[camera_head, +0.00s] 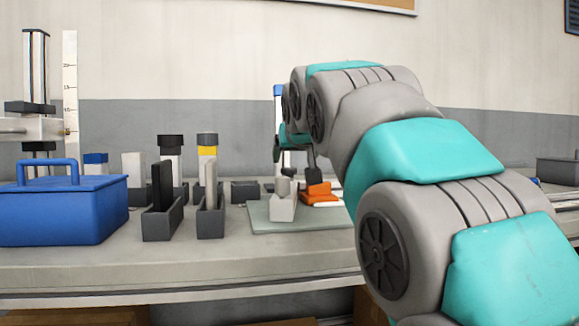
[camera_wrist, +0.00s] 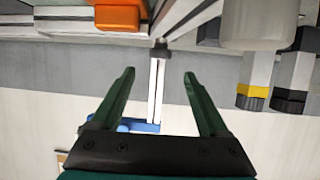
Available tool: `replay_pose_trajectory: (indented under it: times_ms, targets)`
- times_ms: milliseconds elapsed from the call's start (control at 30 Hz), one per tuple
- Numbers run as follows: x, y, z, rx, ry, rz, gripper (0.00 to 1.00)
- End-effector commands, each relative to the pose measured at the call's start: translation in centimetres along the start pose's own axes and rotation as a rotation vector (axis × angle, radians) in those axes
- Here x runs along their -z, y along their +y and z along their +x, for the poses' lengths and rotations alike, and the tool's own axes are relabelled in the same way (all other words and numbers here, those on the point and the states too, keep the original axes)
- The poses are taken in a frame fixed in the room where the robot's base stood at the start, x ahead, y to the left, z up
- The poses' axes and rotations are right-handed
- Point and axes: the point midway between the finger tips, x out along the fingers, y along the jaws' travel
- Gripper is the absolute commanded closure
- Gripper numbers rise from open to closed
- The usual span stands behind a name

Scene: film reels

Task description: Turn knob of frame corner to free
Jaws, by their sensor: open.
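My gripper (camera_wrist: 159,73) is open, its two green fingers spread and nothing between them in the wrist view, which looks upside down. An orange part (camera_wrist: 118,14) shows at the top of that view, beyond the left fingertip. A small dark piece (camera_wrist: 160,52) sits just beyond the gap between the fingertips, where light bars meet. I cannot tell whether either is the knob of the frame corner. In the head view the orange part (camera_head: 318,190) sits at the back of a grey-green mat (camera_head: 300,220). My gripper is mostly hidden behind my arm there.
A pale block (camera_head: 283,207) stands on the mat. A blue lidded box (camera_head: 65,212) with a handle is at the left of the bench. Two dark holders (camera_head: 162,222) (camera_head: 210,222) with upright pieces stand between.

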Motion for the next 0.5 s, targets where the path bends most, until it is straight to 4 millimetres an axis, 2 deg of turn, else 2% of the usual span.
replay_pose_trajectory:
  times_ms: [500]
  targets:
    - [-0.1, -0.1, 6.4, 0.001, -0.002, 0.0, 0.22]
